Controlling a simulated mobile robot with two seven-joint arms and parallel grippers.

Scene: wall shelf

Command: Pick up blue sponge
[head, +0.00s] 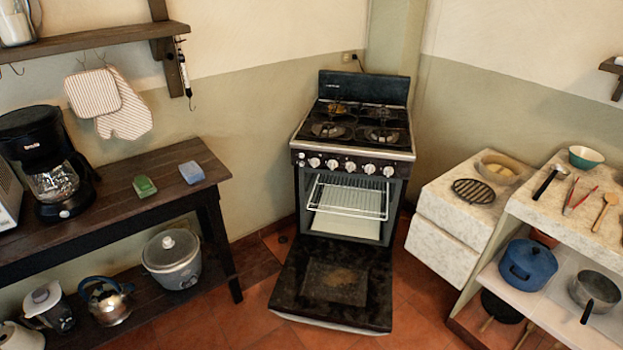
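The blue sponge (191,172) lies flat on the dark wooden table (120,205) at the left, near the table's right end. A green sponge (144,187) lies to its left on the same table, with a gap between them. Neither of my grippers shows in the head view. Nothing covers the blue sponge.
A coffee maker (48,165) stands left of the sponges. Below on the lower shelf are a rice cooker (172,262) and a kettle (108,303). The stove (352,135) has its oven door (336,283) open, low across the floor. Red-tiled floor (235,322) is free before the table.

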